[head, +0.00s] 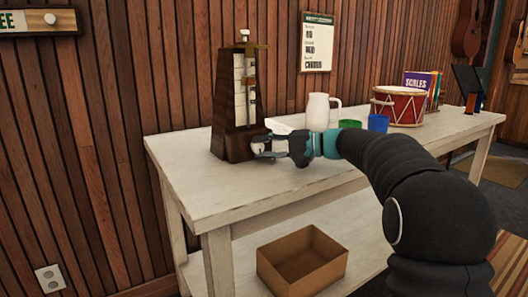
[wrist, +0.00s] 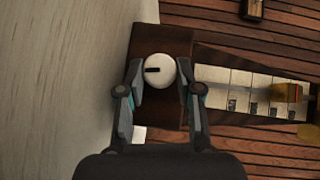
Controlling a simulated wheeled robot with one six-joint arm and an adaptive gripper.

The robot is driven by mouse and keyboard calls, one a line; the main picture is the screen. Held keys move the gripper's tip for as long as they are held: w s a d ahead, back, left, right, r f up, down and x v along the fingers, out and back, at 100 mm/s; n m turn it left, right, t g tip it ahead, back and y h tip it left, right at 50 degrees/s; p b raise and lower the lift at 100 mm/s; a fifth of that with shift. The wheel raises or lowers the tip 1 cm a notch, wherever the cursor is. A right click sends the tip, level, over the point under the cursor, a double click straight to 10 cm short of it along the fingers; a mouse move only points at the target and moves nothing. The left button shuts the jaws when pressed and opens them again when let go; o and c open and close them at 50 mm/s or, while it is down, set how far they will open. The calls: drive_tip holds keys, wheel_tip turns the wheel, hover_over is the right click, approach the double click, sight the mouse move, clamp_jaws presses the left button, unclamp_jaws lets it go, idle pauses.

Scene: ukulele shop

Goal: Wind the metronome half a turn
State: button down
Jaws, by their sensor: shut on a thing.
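The metronome (head: 227,126) is a dark wooden tapered case standing upright at the left end of the white table. Its pale scale strip (head: 242,88) and metal pendulum rod show on its front face. In the wrist view the case (wrist: 172,42) lies ahead, with a round white winding knob (wrist: 159,70) low on its front. A dark mark sits on the left half of the knob. My gripper (wrist: 159,78) is shut on the knob, one finger on each side. In the head view my gripper (head: 262,147) is at the metronome's lower right, and the knob is hard to make out.
On the white table (head: 215,192), to the right, stand a white pitcher (head: 317,112), a green cup (head: 350,124), a blue cup (head: 378,123), a red drum (head: 402,106) and books (head: 420,83). A cardboard box (head: 302,262) sits on the lower shelf. The front-left tabletop is clear.

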drive_tip(key=shift+f+m+y+b, duration=0.1)
drive_tip(key=shift+m+y+b, duration=0.25)
drive_tip(key=shift+m+y, duration=0.25)
idle(0.3)
drive_tip(key=c, duration=0.8)
unclamp_jaws()
drive_tip(key=shift+d, duration=0.1)
